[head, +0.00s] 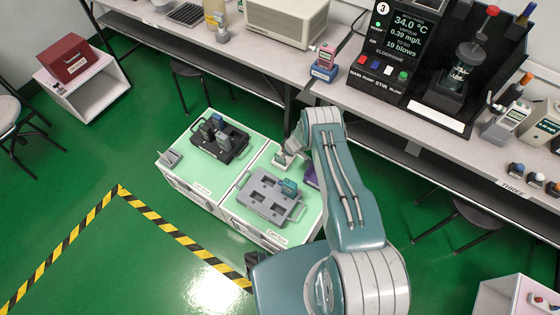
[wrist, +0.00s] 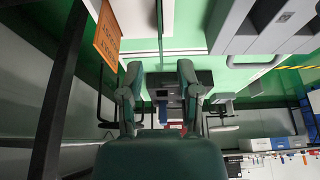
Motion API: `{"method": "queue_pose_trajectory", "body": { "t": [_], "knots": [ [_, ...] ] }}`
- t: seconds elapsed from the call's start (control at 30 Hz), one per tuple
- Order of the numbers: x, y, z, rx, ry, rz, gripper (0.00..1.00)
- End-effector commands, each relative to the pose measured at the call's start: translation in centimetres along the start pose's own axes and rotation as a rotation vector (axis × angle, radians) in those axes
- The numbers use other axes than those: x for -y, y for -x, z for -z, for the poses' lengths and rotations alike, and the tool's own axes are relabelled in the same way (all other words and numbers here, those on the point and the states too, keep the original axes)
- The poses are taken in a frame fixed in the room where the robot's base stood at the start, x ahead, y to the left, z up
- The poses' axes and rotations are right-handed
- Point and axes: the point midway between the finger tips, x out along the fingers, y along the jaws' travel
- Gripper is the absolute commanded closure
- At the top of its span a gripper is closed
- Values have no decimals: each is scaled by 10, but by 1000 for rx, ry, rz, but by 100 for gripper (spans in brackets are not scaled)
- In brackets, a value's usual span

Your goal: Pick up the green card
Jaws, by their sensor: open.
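I cannot make out a separate green card in either view. The green that shows is the light green tops of two low white carts (head: 190,168) and the floor. Beyond the fingers is a dark tray with small items, blurred and partly hidden. In the head view my arm reaches over the carts and hides part of the nearer one.
A black tray (head: 219,142) with several handheld testers stands on the farther cart. A grey device (head: 170,157) lies at its left corner. An orange card (wrist: 107,36) with writing shows in the wrist view. A long bench (head: 375,112) with instruments runs behind. Floor at the left is clear.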

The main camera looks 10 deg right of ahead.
Motion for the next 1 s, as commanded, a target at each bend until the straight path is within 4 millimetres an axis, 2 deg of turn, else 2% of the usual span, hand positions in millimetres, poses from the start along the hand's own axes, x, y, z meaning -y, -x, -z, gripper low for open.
{"method": "queue_pose_trajectory", "body": {
  "t": [0.5,0.9,1.0],
  "knots": [
    [1,-46,2,0,2,1,56],
    [1,-52,3,0,0,1,56],
    [1,-52,3,0,0,1,94]
  ]
}}
